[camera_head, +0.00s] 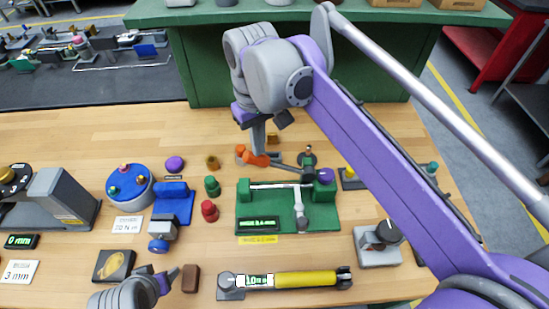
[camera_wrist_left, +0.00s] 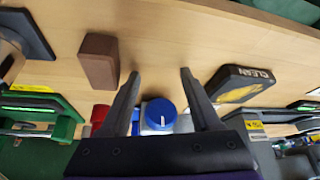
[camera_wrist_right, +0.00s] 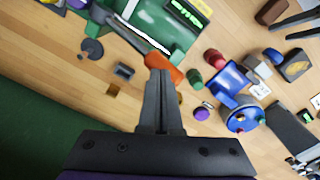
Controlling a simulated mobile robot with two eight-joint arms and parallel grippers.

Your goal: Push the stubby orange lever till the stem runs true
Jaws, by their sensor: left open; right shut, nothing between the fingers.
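The stubby orange lever (camera_head: 254,158) is at the back middle of the bench. A grey shaft (camera_head: 285,167) runs right from it. In the right wrist view the lever (camera_wrist_right: 163,64) is just beyond my fingertips, with a grey arm running to its upper left. My right gripper (camera_head: 259,150) is shut and empty, pointing down at the lever. Its tips (camera_wrist_right: 160,76) look to be against or very close to the lever; I cannot tell which. My left gripper (camera_head: 168,277) is open and empty at the front left, and its fingers (camera_wrist_left: 160,74) are well apart.
A green fixture (camera_head: 243,211) with a display and pale rod stands front-right of the lever. Red (camera_head: 209,209) and green (camera_head: 212,185) knobs stand left of it. A brown block (camera_head: 191,278) is beside my left gripper. A yellow-handled tool (camera_head: 305,279) lies in front.

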